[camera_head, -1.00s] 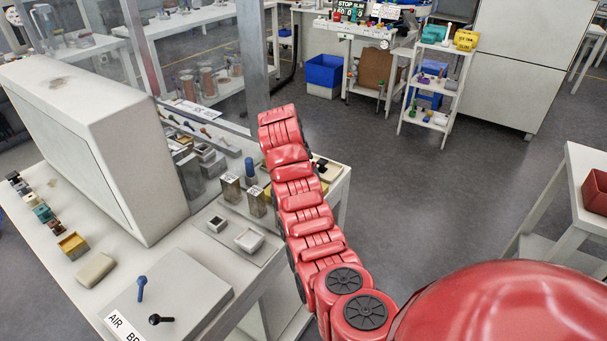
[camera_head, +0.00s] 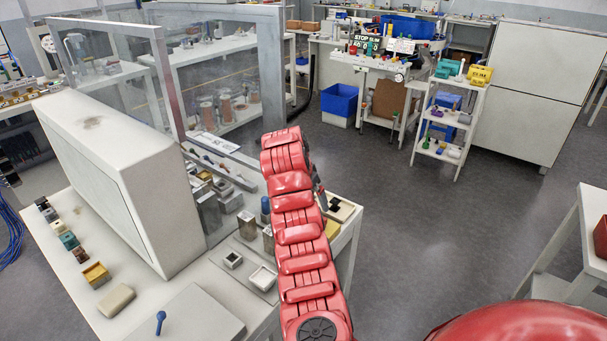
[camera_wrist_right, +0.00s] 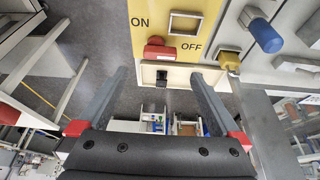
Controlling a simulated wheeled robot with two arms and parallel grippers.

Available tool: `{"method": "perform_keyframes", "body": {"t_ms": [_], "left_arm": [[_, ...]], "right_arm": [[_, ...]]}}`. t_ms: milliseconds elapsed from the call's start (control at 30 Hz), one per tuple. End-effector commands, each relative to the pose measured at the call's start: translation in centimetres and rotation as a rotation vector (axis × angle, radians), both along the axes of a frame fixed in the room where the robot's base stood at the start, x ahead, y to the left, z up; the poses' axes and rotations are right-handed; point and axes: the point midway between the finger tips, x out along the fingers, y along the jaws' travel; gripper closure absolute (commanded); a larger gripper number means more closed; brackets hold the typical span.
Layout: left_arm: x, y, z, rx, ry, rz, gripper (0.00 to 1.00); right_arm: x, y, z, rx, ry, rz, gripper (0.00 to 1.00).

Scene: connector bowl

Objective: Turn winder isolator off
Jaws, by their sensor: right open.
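The winder isolator appears to be the yellow panel (camera_wrist_right: 205,12) marked ON and OFF in the right wrist view. A red handle (camera_wrist_right: 159,49) sits on it, left of the word OFF and below the word ON. My right gripper (camera_wrist_right: 158,76) is open and empty, its two fingers apart below the red handle, and touches nothing that I can see. In the head view part of the yellow panel (camera_head: 332,229) shows right of my red right arm, which hides the rest and the gripper. My left gripper is in neither view.
A pale plate (camera_wrist_right: 180,76) with a small black part lies between the fingertips. A blue knob (camera_wrist_right: 264,36) stands to the right. In the head view a white box (camera_head: 120,185), small metal blocks (camera_head: 247,225) and trays crowd the bench left of my arm. The floor (camera_head: 430,240) to the right is open.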

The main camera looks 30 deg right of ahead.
Motion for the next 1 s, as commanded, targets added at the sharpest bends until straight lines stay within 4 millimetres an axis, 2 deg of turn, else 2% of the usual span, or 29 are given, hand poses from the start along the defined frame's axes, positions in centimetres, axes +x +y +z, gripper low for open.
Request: {"method": "perform_keyframes", "body": {"t_ms": [33,200,400,600,1000], "left_arm": [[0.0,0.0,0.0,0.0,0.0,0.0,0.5],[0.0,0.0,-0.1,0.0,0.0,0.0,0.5],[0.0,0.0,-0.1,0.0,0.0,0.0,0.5],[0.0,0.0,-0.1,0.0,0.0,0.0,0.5],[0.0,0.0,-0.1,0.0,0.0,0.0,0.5]], "right_arm": [[0.1,0.7,1.2,-0.001,-0.006,0.005,0.0],[-0.4,1.9,4.3,0.004,-0.005,0.004,0.0],[-0.9,2.8,6.8,0.003,-0.005,0.002,0.0],[-1.1,3.0,7.5,0.002,0.001,0.001,0.0],[-1.1,3.0,7.5,0.001,0.0,0.0,0.0]]}}
